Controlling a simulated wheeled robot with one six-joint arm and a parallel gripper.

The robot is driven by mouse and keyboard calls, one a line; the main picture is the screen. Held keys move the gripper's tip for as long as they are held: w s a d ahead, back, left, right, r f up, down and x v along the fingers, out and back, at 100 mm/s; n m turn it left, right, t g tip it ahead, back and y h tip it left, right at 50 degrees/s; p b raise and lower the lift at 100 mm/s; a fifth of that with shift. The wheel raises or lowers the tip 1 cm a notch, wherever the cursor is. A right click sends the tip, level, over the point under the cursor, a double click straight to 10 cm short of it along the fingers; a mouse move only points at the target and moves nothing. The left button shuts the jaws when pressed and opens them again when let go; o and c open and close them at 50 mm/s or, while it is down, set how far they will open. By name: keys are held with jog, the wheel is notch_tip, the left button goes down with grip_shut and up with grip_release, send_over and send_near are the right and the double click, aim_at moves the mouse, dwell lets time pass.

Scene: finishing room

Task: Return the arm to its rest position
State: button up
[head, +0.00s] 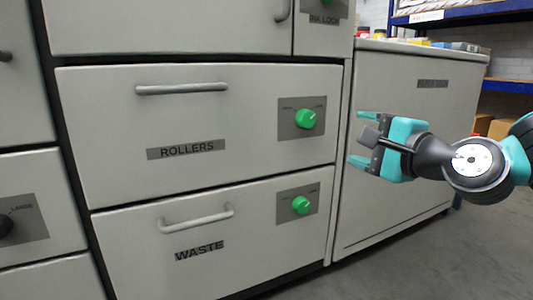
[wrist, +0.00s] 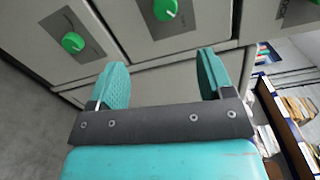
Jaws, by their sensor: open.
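My gripper (head: 362,138) is at the right in the head view, in front of the cabinet, pointing left. Its two teal fingers are spread apart with nothing between them. In the wrist view the open fingers (wrist: 160,82) point toward the cabinet front, with a gap between them. My arm comes in from the right edge of the head view. No contact between the gripper and the cabinet can be seen.
A grey cabinet has a ROLLERS drawer (head: 110,110) above a WASTE drawer (head: 140,265), each with a bar handle and green knob; both look closed. A plain panel (head: 385,200) stands behind my gripper. Blue shelving (head: 465,12) is at the back right. Floor shows lower right.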

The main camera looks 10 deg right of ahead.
jog(key=s+a+r+n+g+y+p, duration=0.2)
jog(key=s+a+r+n+g+p, duration=0.5)
jog(key=s+a+n+g+p, duration=0.55)
jog(key=s+d+r+n+g+h+p, duration=0.35)
jog(key=s+r+n+p, duration=0.35)
jog(key=s+n+p, duration=0.55)
notch_tip(320, 180, up, 36)
jog(key=w+m+p, duration=0.2)
jog(key=p, duration=3.5)
jog(key=shift+w+g, duration=0.3)
jog(key=shift+w, duration=0.1)
